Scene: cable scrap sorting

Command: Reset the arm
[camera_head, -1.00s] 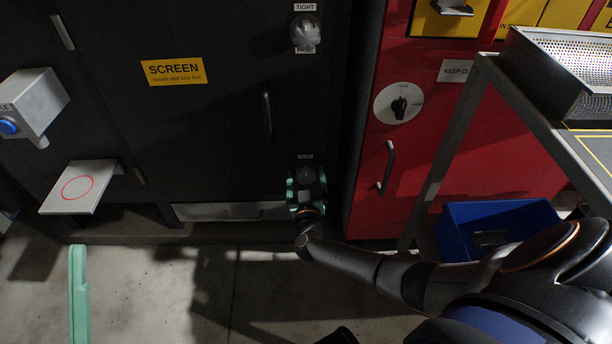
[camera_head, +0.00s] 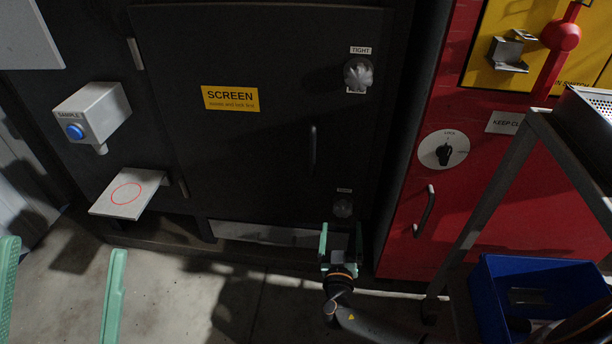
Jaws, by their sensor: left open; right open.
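My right gripper (camera_head: 340,230) is open, with green fingers pointing up, in front of the dark cabinet's lower part. It sits just below the lower knob (camera_head: 343,207); no object shows between its fingers. Its depth from the cabinet is hard to tell. My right arm reaches up to it from the lower right. My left gripper (camera_head: 63,250) shows at the lower left edge as two green fingers spread wide, open and empty above the floor. The dark cabinet door (camera_head: 250,150) with the yellow SCREEN label is shut. An upper knob (camera_head: 358,74) sits under a TIGHT label.
A grey box with a blue button (camera_head: 92,112) and a shelf with a red circle (camera_head: 128,193) stick out at left. A red cabinet (camera_head: 500,200) with a lock dial (camera_head: 443,149) stands at right. A metal stand (camera_head: 488,200) and blue bin (camera_head: 535,300) are at lower right.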

